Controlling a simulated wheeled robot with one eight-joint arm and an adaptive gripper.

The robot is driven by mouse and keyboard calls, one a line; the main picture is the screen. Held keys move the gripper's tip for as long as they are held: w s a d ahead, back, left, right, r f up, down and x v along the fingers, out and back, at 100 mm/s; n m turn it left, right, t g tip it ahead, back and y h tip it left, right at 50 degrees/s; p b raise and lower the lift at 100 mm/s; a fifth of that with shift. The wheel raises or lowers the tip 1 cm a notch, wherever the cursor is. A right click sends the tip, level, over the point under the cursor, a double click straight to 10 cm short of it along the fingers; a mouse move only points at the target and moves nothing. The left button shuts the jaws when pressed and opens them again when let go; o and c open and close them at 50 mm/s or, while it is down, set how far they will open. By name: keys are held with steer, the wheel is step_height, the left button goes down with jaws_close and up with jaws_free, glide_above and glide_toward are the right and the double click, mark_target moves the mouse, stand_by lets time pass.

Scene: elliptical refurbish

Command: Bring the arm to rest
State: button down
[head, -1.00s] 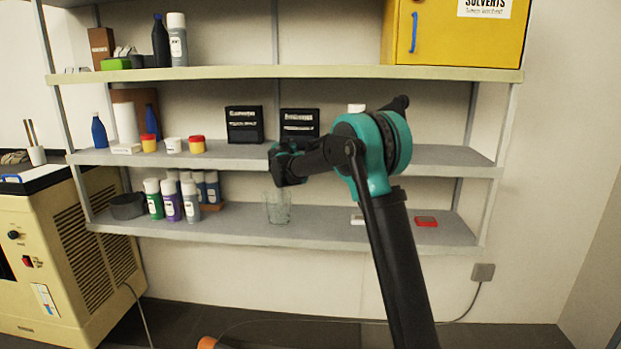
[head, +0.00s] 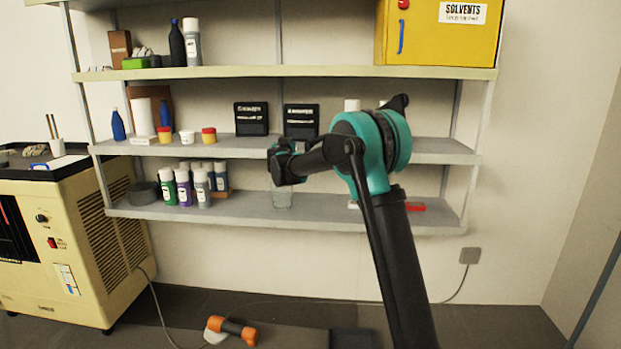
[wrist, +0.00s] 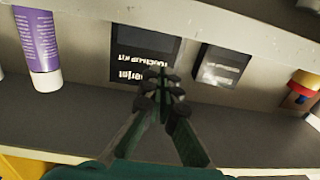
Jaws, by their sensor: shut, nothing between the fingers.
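My arm stretches up and folds leftward in the head view, with the dark gripper (head: 284,165) at its left end, in front of the shelving. In the wrist view my gripper's fingertips (wrist: 163,85) are together with nothing between them. Behind them are two black boxes with white lettering, a left one (wrist: 140,50) and a right one (wrist: 221,66). In the head view the gripper's fingers are too small to make out. It covers part of the middle shelf's edge.
The shelving (head: 230,146) holds bottles, jars and boxes. A clear beaker (head: 283,199) stands on the lower shelf below my gripper. A yellow solvents cabinet (head: 445,38) is at upper right. A beige machine (head: 70,240) stands left. An orange-and-black tool (head: 234,330) lies on the floor.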

steer(key=s+d+f+m+g+h, duration=0.15)
steer(key=s+d+f+g, duration=0.35)
steer(key=s+d, duration=0.7)
steer(key=s+d+f+m+g+h, duration=0.1)
steer(key=s+d+f+g+h, duration=0.15)
steer(key=s+d+f, duration=0.8)
steer(key=s+d+f+n+g+y, duration=0.1)
steer(key=s+f, duration=0.5)
steer(key=s, duration=0.6)
steer(key=s+d+f+n+g+y, duration=0.1)
steer(key=s+f, duration=0.5)
steer(key=s, duration=0.6)
steer(key=s+d+f+n+g+y, duration=0.1)
steer(key=s+d+f+g+y, duration=0.2)
steer(key=s, duration=0.9)
step_height(320, 180, down, 3)
steer(key=shift+s+d+f+g, duration=0.15)
steer(key=shift+s+g, duration=0.2)
steer(key=shift+g, duration=0.3)
steer(key=shift+w+r, duration=0.15)
steer(key=shift+r, duration=0.05)
